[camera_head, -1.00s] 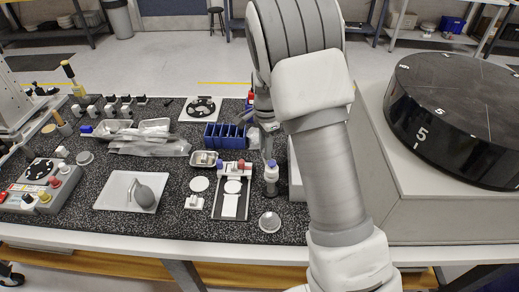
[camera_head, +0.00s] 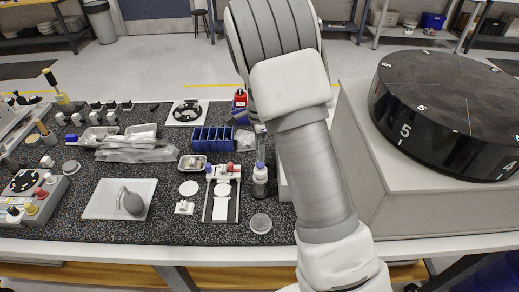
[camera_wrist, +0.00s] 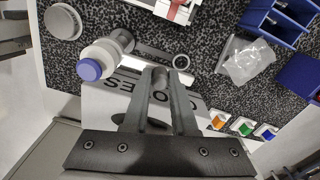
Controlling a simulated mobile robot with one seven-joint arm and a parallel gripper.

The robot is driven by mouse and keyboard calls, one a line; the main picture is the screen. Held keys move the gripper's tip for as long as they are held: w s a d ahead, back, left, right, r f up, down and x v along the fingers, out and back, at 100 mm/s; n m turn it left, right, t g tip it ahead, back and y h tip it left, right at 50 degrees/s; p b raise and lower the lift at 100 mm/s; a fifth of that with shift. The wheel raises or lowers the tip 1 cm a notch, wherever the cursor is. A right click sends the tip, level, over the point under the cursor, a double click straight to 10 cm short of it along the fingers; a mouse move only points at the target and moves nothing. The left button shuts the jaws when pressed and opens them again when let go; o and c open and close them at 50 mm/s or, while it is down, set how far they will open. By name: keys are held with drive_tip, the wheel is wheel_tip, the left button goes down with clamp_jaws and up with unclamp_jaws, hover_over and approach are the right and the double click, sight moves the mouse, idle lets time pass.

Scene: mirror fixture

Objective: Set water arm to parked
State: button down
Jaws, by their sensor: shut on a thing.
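My gripper (camera_wrist: 160,82) is at the lower middle of the wrist view. Its two fingers close on a small grey rounded piece (camera_wrist: 160,74). This piece lies by a pale bar (camera_wrist: 150,47) that slants down to a ring-shaped end; I take it to be part of the water arm, but cannot be sure. A white bottle with a blue cap (camera_wrist: 89,70) stands left of the fingers, apart from them. The bottle also shows in the head view (camera_head: 260,183). There my own arm hides most of the gripper and the held piece.
A large black numbered drum (camera_head: 450,110) sits on a pale housing at the right. A blue bin rack (camera_head: 212,140), a slide-like holder (camera_head: 221,205) and a round grey lid (camera_head: 261,223) lie on the speckled bench. A white tray (camera_head: 97,207) is further left.

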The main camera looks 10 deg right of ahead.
drive_tip(key=c, duration=0.7)
unclamp_jaws()
wheel_tip(320, 180, up, 18)
drive_tip(key=shift+f, duration=0.25)
drive_tip(key=shift+d, duration=0.1)
drive_tip(key=s+d+r+n+t+y, duration=0.1)
drive_tip(key=s+r+n, duration=0.3)
drive_tip(key=s, duration=0.3)
drive_tip(key=s+r+n+t, duration=0.2)
drive_tip(key=s+r+n, duration=0.15)
drive_tip(key=s, duration=0.35)
drive_tip(key=s+f+n+t, duration=0.1)
drive_tip(key=s+n, duration=0.2)
drive_tip(key=s, duration=0.1)
drive_tip(key=s+n, duration=0.3)
drive_tip(key=s, duration=0.2)
drive_tip(key=s+f+n+t+h, duration=0.1)
drive_tip(key=s+n, duration=0.3)
drive_tip(key=s, duration=0.1)
drive_tip(key=shift+f+t, duration=0.3)
